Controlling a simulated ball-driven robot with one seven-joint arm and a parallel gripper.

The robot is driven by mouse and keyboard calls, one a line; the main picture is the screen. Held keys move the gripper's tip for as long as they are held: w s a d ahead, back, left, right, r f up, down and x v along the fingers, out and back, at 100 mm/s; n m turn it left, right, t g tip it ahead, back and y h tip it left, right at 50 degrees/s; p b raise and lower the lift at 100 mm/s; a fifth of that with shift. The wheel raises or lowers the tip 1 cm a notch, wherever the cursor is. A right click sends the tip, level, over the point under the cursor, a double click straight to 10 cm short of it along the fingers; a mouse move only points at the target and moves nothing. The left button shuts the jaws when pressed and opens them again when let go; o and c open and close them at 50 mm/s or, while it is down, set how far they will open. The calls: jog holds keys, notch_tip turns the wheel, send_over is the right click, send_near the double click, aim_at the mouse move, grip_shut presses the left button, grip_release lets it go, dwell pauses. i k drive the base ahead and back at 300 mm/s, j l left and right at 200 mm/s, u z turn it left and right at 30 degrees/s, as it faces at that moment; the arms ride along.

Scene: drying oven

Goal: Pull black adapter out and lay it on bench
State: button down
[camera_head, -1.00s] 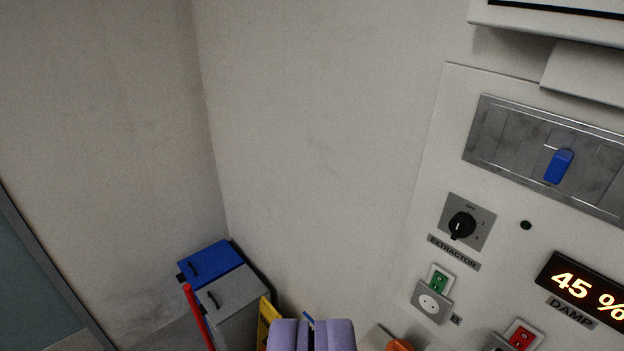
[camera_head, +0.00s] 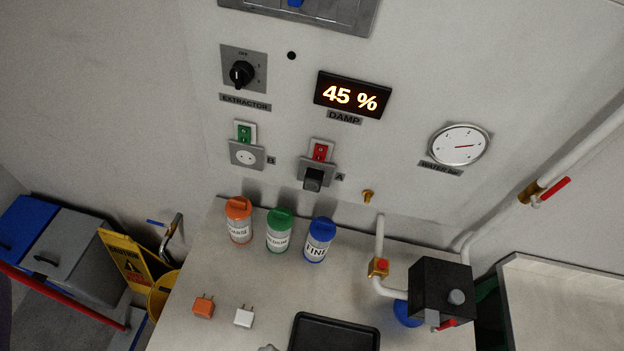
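The black adapter (camera_head: 313,179) is plugged into socket A (camera_head: 301,168) on the wall panel, under a red switch (camera_head: 320,151). It sticks out from the socket. The pale bench (camera_head: 262,272) lies below the panel. Only a dark purple sliver (camera_head: 4,318) shows at the lower left edge, probably part of my gripper. Its fingertips are not clearly shown, and it is far from the adapter.
Orange (camera_head: 238,224), green (camera_head: 280,234) and blue (camera_head: 319,240) lidded jars stand along the bench's back. An orange plug (camera_head: 203,306), a white plug (camera_head: 244,317) and a black tray (camera_head: 334,335) lie in front. A pipe and black box (camera_head: 441,290) stand at right. Bare bench shows between.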

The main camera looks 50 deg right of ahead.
aim_at(313, 178)
jog(key=i+j, duration=0.65)
jog(key=i+z, duration=0.1)
jog(key=z, duration=1.5)
